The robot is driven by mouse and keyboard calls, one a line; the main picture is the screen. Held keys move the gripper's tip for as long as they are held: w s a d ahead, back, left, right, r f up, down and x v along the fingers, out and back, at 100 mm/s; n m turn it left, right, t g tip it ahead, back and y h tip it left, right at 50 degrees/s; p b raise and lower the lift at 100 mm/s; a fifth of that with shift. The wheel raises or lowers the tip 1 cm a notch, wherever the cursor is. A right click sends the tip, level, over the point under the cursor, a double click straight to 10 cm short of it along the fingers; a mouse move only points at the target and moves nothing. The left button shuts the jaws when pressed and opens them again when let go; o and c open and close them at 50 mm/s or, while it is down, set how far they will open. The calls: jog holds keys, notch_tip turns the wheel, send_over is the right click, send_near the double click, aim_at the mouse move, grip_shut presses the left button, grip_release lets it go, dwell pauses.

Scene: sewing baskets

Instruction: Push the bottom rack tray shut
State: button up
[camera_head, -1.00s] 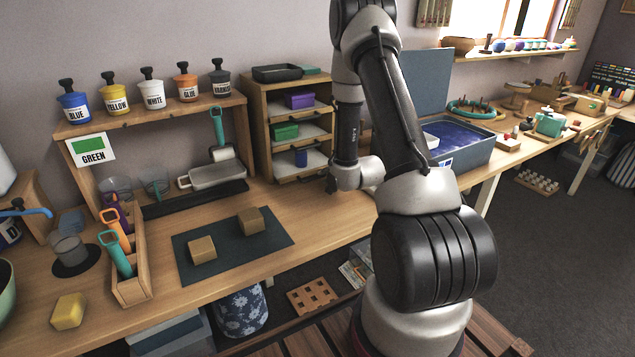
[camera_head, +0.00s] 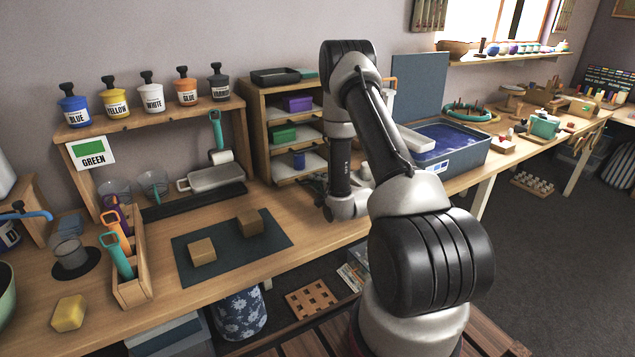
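The wooden rack (camera_head: 257,140) stands against the wall with several pale trays one above another. The middle tray holds a green block (camera_head: 283,134), and the top tray holds a purple block (camera_head: 298,104). My gripper (camera_head: 314,183) is low over the bench, just right of and in front of the bottom tray. Its dark fingers are small and partly hidden by my wrist, so contact and opening are unclear.
A dark mat (camera_head: 225,262) with two tan blocks lies on the bench at front left of the rack. A grey roller tray (camera_head: 213,177) is left of the rack. A blue basin (camera_head: 455,152) stands right, behind my arm.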

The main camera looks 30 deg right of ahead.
jog(key=shift+w, duration=0.15)
grip_shut()
jog(key=shift+w, duration=0.1)
jog(key=x, duration=0.3)
jog(key=shift+w+r, duration=0.25)
jog(key=shift+w, duration=0.15)
jog(key=shift+w+r, duration=0.1)
jog(key=shift+w, duration=0.1)
grip_release()
jog(key=shift+w, duration=0.1)
